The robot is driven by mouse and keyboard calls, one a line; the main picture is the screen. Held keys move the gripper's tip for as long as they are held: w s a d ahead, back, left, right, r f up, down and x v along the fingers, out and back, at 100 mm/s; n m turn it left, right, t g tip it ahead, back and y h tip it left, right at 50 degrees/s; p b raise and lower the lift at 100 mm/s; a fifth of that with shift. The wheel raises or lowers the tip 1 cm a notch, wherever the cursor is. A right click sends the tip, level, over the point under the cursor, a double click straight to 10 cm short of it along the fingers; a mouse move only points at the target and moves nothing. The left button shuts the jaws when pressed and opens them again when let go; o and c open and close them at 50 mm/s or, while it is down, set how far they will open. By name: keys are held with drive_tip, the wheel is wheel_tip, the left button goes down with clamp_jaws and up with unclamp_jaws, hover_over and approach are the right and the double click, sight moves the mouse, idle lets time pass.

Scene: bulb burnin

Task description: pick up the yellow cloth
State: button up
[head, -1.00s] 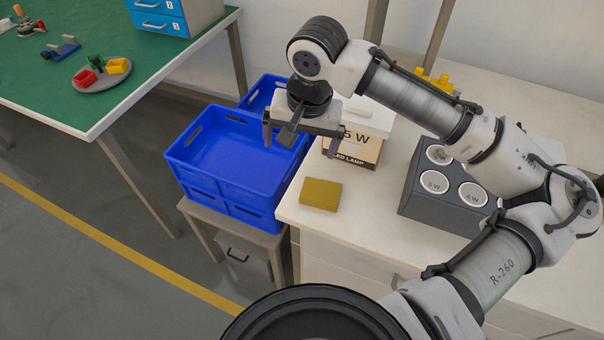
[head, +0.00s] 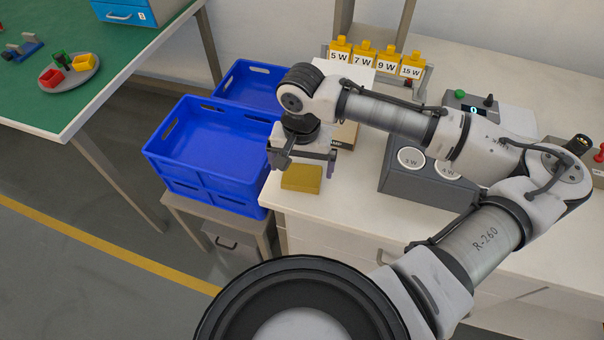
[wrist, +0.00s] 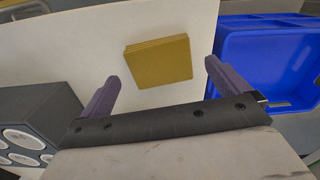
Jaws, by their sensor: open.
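The yellow cloth (head: 302,179) is a flat, folded, mustard-coloured square near the left front corner of the white bench. It also shows whole in the wrist view (wrist: 158,60), lying ahead of the fingertips and roughly between their lines. My gripper (head: 301,168) is above the back edge of the cloth in the head view, with its jaws apart and nothing between them. In the wrist view my gripper (wrist: 160,76) has its two purple fingers wide apart, wider than the cloth. I see no contact with the cloth.
Blue crates (head: 212,150) stand left of the bench (head: 340,213). A dark box with round wattage-marked lids (head: 420,180) sits right of the cloth. A lamp carton (head: 345,134) is behind my gripper. Yellow wattage-marked holders (head: 363,54) stand farther back.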

sight(302, 174)
drive_tip(key=shift+w+f, duration=0.15)
drive_tip(key=shift+f, duration=1.5)
drive_tip(key=c, duration=0.9)
drive_tip(key=shift+c, duration=0.2)
drive_tip(key=shift+r, duration=0.15)
wheel_tip(302, 174, up, 20)
drive_tip(key=b, duration=0.1)
drive_tip(key=o, duration=0.4)
drive_tip(key=c, duration=0.3)
drive_tip(key=shift+w+d, duration=0.1)
drive_tip(key=shift+d, duration=0.05)
